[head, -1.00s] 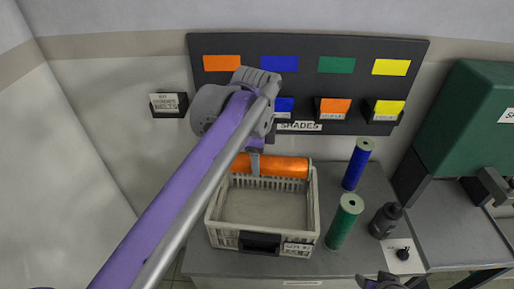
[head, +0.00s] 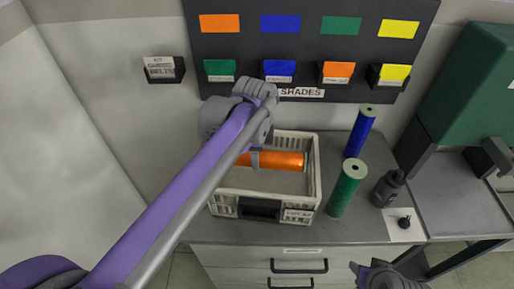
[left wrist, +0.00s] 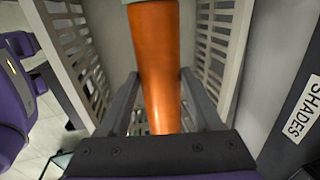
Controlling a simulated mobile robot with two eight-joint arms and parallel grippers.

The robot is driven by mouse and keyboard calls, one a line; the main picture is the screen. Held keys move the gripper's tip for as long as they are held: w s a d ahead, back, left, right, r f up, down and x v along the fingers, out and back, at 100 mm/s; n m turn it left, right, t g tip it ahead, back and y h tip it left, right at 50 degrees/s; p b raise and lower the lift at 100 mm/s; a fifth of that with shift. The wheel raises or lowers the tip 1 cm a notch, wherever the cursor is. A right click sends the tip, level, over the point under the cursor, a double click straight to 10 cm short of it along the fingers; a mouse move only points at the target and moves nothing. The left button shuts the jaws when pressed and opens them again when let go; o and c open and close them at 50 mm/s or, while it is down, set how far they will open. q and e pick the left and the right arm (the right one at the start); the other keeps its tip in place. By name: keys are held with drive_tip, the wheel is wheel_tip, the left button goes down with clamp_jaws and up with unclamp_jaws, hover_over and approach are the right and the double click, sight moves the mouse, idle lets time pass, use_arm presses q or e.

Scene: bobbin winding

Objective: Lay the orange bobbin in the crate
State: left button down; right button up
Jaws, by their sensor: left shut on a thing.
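The orange bobbin (head: 284,160) lies roughly level inside the upper part of the pale slatted crate (head: 225,206). My left gripper (head: 255,160) is shut on it from above. In the left wrist view the bobbin (left wrist: 158,60) runs between the two fingers, with crate walls (left wrist: 216,40) on both sides. My arm hides the bobbin's left end in the head view. I cannot tell whether the bobbin touches the crate floor. My right gripper (head: 375,272) shows only partly at the bottom edge, empty-looking, low in front of the bench.
A green bobbin (head: 347,189) and a blue bobbin (head: 360,131) stand upright right of the crate. A dark bottle (head: 387,188) stands beside them. The shade board (head: 310,55) with colored bins is on the wall behind. A green machine (head: 465,95) is at right.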

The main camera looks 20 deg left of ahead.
use_arm(q)
wheel_tip(320, 180, down, 5)
drive_tip(key=shift+s+r+b, duration=0.1)
drive_tip(key=shift+r+b, duration=0.1)
drive_tip(key=shift+b, duration=0.9)
drive_tip(key=shift+f+b, duration=0.6)
drive_tip(key=shift+f, duration=0.6)
use_arm(e)
drive_tip(key=shift+s+f, duration=0.3)
drive_tip(key=shift+f, duration=0.55)
drive_tip(key=shift+s+f, duration=0.3)
drive_tip(key=shift+f, duration=0.6)
drive_tip(key=shift+s+f, duration=0.3)
drive_tip(key=shift+f, duration=0.55)
use_arm(q)
unclamp_jaws()
